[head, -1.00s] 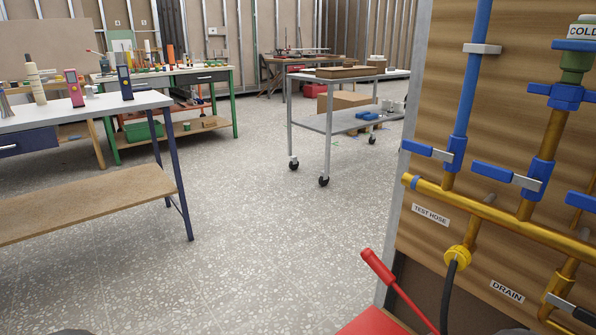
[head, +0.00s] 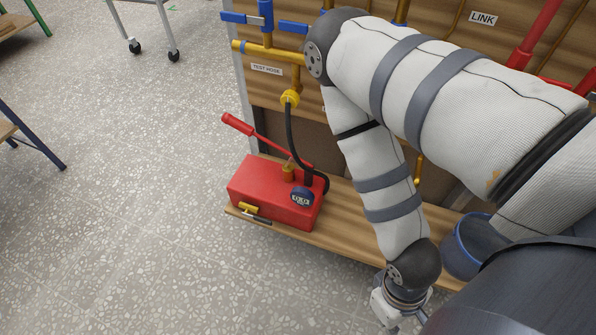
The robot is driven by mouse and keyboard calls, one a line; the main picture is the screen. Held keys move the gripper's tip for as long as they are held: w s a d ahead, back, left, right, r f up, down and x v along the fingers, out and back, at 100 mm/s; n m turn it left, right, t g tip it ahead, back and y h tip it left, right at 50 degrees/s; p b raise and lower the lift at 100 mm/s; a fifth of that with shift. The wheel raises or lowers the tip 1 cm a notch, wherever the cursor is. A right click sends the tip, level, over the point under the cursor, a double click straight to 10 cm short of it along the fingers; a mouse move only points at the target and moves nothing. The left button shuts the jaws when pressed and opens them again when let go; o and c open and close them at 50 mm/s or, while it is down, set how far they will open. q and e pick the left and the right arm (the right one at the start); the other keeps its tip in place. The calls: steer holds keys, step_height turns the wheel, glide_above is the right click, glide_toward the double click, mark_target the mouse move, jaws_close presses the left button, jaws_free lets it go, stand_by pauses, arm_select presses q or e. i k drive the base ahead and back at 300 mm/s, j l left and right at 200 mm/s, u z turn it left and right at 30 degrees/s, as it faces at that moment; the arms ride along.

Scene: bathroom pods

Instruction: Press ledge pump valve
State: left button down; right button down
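The pump (head: 268,192) is a red box on the wooden ledge (head: 345,252). It has a red lever (head: 262,136) slanting up to the left, a round dark gauge and a black hose running up to the yellow pipework. A small valve (head: 250,211) with a yellow body and a dark handle sits low on its front face. My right arm comes in from the right and bends down in front of the board. My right gripper (head: 400,308) is at the bottom edge, to the right of and nearer than the pump, apart from the valve. Its fingertips are cut off. My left gripper is out of view.
The wooden board behind carries blue, yellow and red pipes, with a TEST HOSE label (head: 266,69). A blue-rimmed container (head: 470,245) stands right of my forearm. The speckled floor (head: 120,220) at left is clear. A wheeled cart (head: 145,22) stands at the far back.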

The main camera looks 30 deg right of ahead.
mark_target(255, 218)
steer(key=k+j+z, duration=0.1)
steer(key=z, duration=0.3)
steer(key=k+j+z, duration=0.1)
steer(key=j+z, duration=0.15)
steer(key=z, duration=0.2)
steer(key=k+j+z, duration=0.15)
steer(key=z, duration=0.25)
steer(key=j+u, duration=0.1)
steer(key=j, duration=0.3)
